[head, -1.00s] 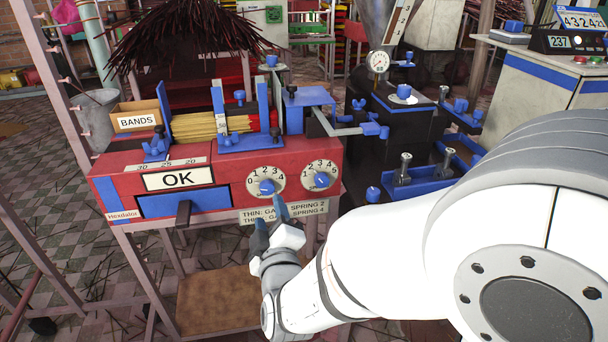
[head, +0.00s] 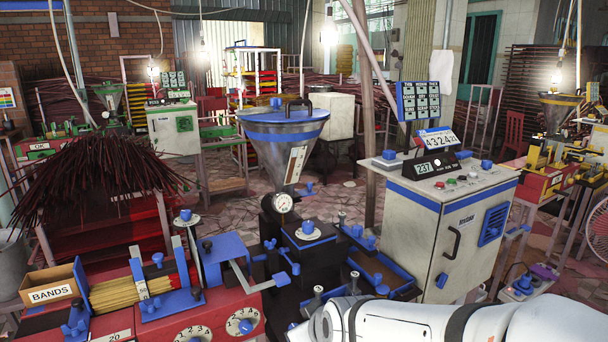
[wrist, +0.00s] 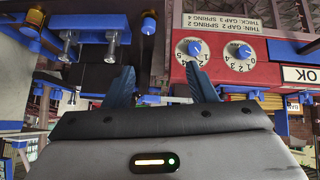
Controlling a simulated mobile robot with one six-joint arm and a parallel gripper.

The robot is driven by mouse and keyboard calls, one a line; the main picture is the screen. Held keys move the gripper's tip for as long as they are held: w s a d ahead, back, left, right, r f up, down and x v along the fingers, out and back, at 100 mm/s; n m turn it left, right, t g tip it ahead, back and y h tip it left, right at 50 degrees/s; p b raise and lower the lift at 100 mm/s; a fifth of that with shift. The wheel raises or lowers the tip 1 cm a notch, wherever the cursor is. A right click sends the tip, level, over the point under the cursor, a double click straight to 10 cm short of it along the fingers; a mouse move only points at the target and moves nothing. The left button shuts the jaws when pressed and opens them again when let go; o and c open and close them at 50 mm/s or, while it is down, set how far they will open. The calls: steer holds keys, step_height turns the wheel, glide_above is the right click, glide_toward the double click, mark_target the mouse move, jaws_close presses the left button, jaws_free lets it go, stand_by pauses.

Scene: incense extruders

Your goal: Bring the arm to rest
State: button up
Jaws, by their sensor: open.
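My gripper (wrist: 162,86) shows in the wrist view with its two blue fingers spread apart and nothing between them. The wrist picture is upside down. The red machine (wrist: 258,72) with two numbered dials lies beyond the right finger, apart from it as far as I can tell. In the head view, my white arm (head: 425,322) lies along the bottom right, and the gripper itself is out of frame. The red machine (head: 262,302) is at the lower left there, with its dials (head: 240,321) partly cut off by the bottom edge.
A steel hopper (head: 283,135) stands over a black extruder with a gauge (head: 283,203). A white control cabinet (head: 450,225) with a counter display (head: 437,140) is at right. A bundle of dark incense sticks (head: 95,180) is at left. Tiled floor (head: 345,210) shows between machines.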

steer(key=s+d+r+m+g+h+p, duration=0.3)
steer(key=s+d+r+m+g+p, duration=0.2)
steer(key=s+d+r, duration=0.5)
steer(key=s+d+m+p, duration=0.1)
steer(key=d+p, duration=0.1)
steer(key=d, duration=0.2)
steer(key=shift+s+d+m+p, duration=0.15)
steer(key=shift+s+m+p, duration=0.1)
steer(key=shift+m+p, duration=0.15)
steer(key=shift+c, duration=1.6)
